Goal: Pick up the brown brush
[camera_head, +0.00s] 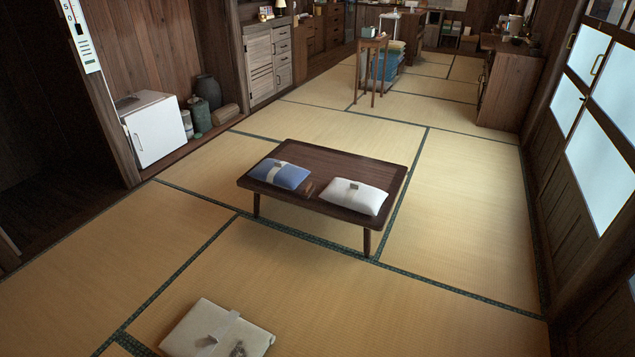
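No brown brush can be made out for certain. A small brownish patch (308,188) lies on the low dark wooden table (335,160), between a blue folded bundle and a white one, too small to tell what it is. The blue bundle (280,174) with a pale band lies at the table's left front. The white bundle (353,196) lies at its right front. Neither of my grippers is in view.
A white cloth bundle (217,333) lies on the tatami at the bottom. A small white fridge (158,130) and jars stand at the left wall. A tall stool (371,68) stands behind the table. Sliding doors (600,130) line the right.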

